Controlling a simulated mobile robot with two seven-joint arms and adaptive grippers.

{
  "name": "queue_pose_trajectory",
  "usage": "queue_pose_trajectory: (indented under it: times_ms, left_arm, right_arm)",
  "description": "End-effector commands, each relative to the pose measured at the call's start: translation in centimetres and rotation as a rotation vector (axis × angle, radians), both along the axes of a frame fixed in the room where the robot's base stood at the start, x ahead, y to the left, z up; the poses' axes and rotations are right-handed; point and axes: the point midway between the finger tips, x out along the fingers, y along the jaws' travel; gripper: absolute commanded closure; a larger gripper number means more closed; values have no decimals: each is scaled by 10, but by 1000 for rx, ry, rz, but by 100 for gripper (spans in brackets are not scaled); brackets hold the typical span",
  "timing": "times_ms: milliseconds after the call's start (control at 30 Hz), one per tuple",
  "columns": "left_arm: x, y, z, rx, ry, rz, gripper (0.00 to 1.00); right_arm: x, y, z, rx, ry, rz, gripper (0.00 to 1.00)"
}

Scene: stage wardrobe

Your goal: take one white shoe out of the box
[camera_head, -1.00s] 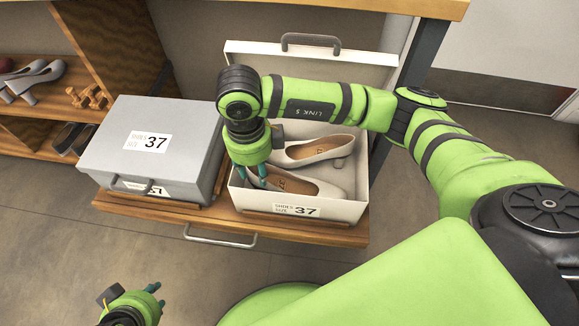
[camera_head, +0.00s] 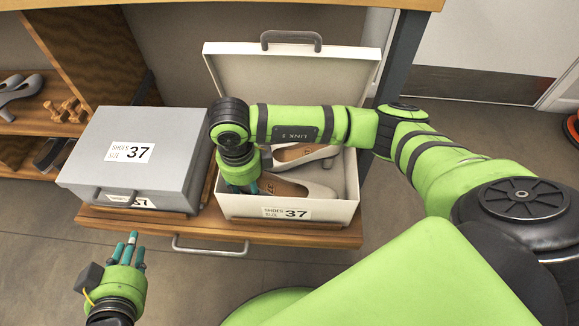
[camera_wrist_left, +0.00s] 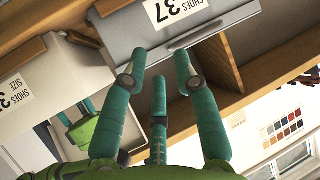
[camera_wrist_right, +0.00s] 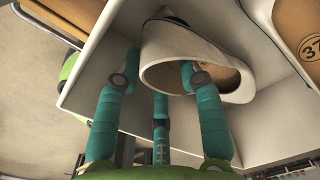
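The open white shoe box (camera_head: 340,210) stands on the wooden pull-out shelf with its lid tilted up behind it. Two white shoes lie inside, a front shoe (camera_head: 318,192) and a back shoe (camera_head: 315,154). My right gripper (camera_head: 246,186) reaches down into the box's left end, at the front shoe. In the right wrist view its fingers are spread at the white shoe (camera_wrist_right: 165,50); one finger is over the shoe's opening and one is outside its rim. Contact is unclear. My left gripper (camera_head: 130,247) is open and empty, in front of the shelf.
A closed grey shoe box (camera_head: 135,160) stands left of the white box, and its front shows in the left wrist view (camera_wrist_left: 150,35). The shelf (camera_head: 330,238) has a metal handle (camera_head: 210,248). A wooden rack with other shoes (camera_head: 22,92) is at the far left.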

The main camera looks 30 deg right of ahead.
Motion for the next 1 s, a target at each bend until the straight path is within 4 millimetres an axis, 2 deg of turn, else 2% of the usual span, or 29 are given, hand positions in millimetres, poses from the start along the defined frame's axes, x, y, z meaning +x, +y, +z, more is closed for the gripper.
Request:
queue_pose_trajectory:
  times_ms: [200, 233, 267, 300, 333, 867, 1000]
  left_arm:
    - [1, 0, 1, 0, -5, -1, 70]
    - [1, 0, 1, 0, -5, -1, 70]
    - [0, 0, 1, 0, -5, -1, 70]
    - [0, 0, 1, 0, -4, -1, 70]
    - [0, 0, 1, 0, -4, -1, 70]
    - [-1, 0, -1, 2, 10, 0, 70]
    - [-11, 7, -14, 19, 96, 14, 70]
  right_arm:
    - [0, 0, -1, 0, 0, 0, 62]
    - [0, 0, -1, 0, 0, 0, 66]
    - [0, 0, -1, 0, 0, 0, 78]
    - [0, 0, -1, 0, 0, 0, 94]
    - [0, 0, 0, 0, 0, 0, 100]
    - [0, 0, 4, 0, -1, 0, 100]
    - [1, 0, 14, -2, -1, -1, 100]
